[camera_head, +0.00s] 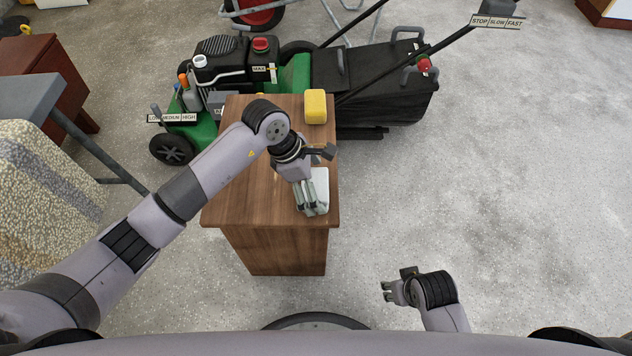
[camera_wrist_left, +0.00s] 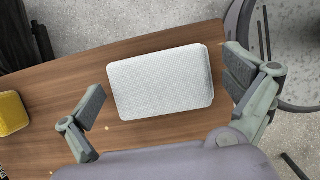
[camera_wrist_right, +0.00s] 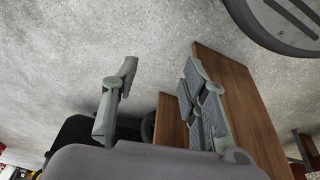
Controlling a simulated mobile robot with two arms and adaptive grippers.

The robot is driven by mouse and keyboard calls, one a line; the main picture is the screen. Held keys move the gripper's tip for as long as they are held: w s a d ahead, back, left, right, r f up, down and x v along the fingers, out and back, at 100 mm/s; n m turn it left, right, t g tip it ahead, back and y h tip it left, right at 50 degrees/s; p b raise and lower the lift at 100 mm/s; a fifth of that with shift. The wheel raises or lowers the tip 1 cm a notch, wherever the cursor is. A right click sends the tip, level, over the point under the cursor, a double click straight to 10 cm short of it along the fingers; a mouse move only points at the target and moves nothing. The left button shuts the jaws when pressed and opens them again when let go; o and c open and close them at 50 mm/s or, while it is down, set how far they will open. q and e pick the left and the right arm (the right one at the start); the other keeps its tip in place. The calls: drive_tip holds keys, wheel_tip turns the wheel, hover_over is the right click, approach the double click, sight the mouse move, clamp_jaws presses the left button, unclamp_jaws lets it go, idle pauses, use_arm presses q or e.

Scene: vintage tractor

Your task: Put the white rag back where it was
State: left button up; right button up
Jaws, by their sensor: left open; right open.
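The white rag (camera_head: 321,188) lies folded flat on top of a wooden cabinet (camera_head: 250,195), near its front right corner. In the left wrist view the rag (camera_wrist_left: 162,82) lies between my open fingers, with wood showing on both sides of it. My left gripper (camera_head: 312,210) is open above the rag and hides part of it in the head view; its fingertips also show in the left wrist view (camera_wrist_left: 165,80). I cannot tell whether the fingers touch the rag. My right gripper (camera_head: 386,291) is open and empty, low over the floor to the right of the cabinet.
A yellow sponge-like block (camera_head: 316,106) sits at the cabinet's back right corner. A green and black lawn mower (camera_head: 295,75) stands behind the cabinet. A patterned seat (camera_head: 45,190) and a brown box (camera_head: 45,70) are at the left. The floor at the right (camera_head: 500,190) is clear.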

use_arm(q)
drive_tip(key=shift+r, duration=0.25)
drive_tip(key=p+v, duration=0.1)
drive_tip(key=v, duration=1)
drive_tip(key=shift+a+r+p, duration=0.15)
drive_tip(key=shift+r+p, duration=0.15)
drive_tip(key=shift+r, duration=0.05)
use_arm(e)
drive_tip(key=f, duration=0.2)
drive_tip(key=s+f, duration=0.1)
drive_tip(key=f, duration=0.2)
drive_tip(key=shift+s+d+f, duration=0.1)
drive_tip(key=shift+s+f, duration=0.1)
